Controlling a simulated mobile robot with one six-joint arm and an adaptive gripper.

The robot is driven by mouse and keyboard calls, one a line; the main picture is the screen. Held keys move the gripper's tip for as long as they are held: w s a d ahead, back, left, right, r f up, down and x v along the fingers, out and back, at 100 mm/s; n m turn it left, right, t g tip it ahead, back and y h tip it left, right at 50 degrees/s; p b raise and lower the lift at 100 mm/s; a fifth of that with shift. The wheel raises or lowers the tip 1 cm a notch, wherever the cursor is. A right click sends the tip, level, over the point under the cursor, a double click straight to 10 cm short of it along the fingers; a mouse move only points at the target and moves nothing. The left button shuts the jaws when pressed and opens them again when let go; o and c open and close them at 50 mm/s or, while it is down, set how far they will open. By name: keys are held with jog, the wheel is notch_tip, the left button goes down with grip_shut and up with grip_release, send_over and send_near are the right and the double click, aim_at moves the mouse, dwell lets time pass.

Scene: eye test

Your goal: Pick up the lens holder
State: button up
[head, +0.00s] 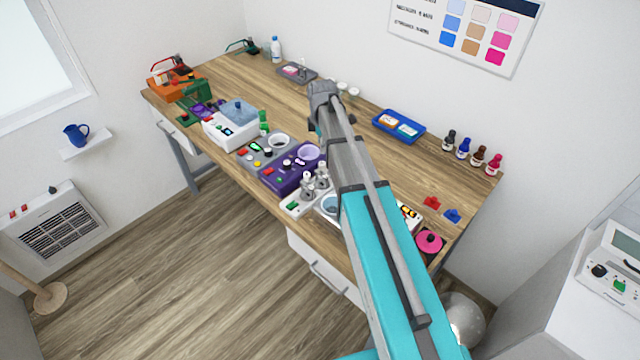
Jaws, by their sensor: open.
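My arm reaches up from the bottom right over the workbench (390,165), and my gripper (322,92) is the grey end above the middle of the bench. Its fingers are small and hard to make out; it is open, and I see nothing held in it. I cannot tell for sure which thing is the lens holder. Small red (432,202) and blue (452,215) pieces lie at the right end of the bench, right of my arm. My arm hides part of the bench's middle and front.
A white device (222,132), a purple device (290,180) and other units line the front edge. A blue tray (398,126) and several small bottles (463,148) stand along the back. Orange and green items (180,85) fill the left end. Bare wood shows between front and back rows.

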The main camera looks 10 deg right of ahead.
aim_at(322, 169)
jog(key=shift+f+b, duration=3.1)
jog(key=shift+f, duration=0.35)
jog(key=shift+f, duration=0.1)
jog(key=shift+f+b, duration=2.5)
jog(key=shift+b, duration=0.1)
grip_shut()
